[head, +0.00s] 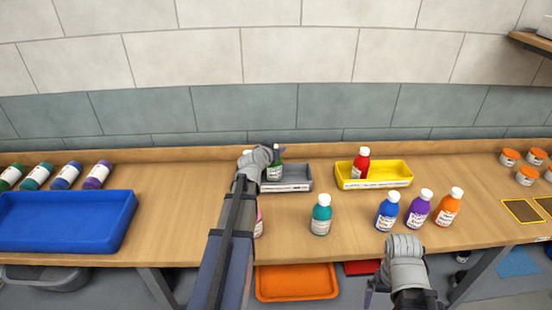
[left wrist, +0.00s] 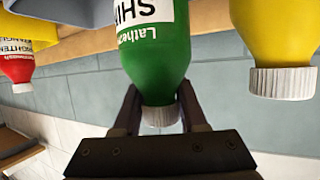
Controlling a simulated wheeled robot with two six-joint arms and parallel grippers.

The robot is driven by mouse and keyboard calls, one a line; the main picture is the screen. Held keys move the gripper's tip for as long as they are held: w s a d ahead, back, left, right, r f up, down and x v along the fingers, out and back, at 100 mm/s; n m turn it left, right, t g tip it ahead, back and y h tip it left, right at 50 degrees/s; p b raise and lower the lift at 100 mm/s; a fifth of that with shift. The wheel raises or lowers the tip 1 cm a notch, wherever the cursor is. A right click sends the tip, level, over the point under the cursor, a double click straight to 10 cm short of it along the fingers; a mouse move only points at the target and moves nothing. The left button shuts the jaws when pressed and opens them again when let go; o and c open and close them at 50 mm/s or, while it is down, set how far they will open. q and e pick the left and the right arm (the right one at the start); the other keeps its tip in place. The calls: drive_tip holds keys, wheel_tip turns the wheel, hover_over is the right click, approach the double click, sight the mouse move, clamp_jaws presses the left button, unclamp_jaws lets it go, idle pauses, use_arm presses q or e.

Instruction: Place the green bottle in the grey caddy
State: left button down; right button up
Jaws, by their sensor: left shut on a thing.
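The green bottle (head: 275,172) is upright at the left end of the grey caddy (head: 300,185); I cannot tell if its base rests on the caddy floor. My left gripper (head: 266,157) is shut on it near the white cap. In the left wrist view the green bottle (left wrist: 150,50) shows upside down, its cap between the fingers (left wrist: 158,112). The caddy's left end is partly hidden by my arm and the bottle. My right gripper (head: 403,252) is low in front of the table edge; its jaws are not clear.
A yellow caddy (head: 375,182) with a red bottle (head: 362,160) stands to the right. A yellow bottle (left wrist: 280,45) is close beside the green one. Teal (head: 320,215), blue (head: 387,212), purple and orange bottles stand in front. A blue tray (head: 65,220) is at left.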

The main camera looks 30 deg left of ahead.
use_arm(q)
drive_tip(key=shift+f+b, duration=0.65)
drive_tip(key=shift+f, duration=0.45)
use_arm(e)
drive_tip(key=shift+f, duration=1.15)
use_arm(q)
drive_tip(key=shift+f, duration=0.1)
use_arm(e)
drive_tip(key=shift+f, duration=0.1)
use_arm(q)
drive_tip(key=shift+f, duration=0.15)
drive_tip(key=shift+c, duration=2.2)
unclamp_jaws()
drive_tip(key=shift+r, duration=0.35)
drive_tip(key=p+v, duration=0.3)
drive_tip(key=v, duration=0.4)
drive_tip(key=shift+s, duration=0.25)
use_arm(e)
wheel_tip(320, 180, up, 3)
drive_tip(key=shift+r, duration=0.1)
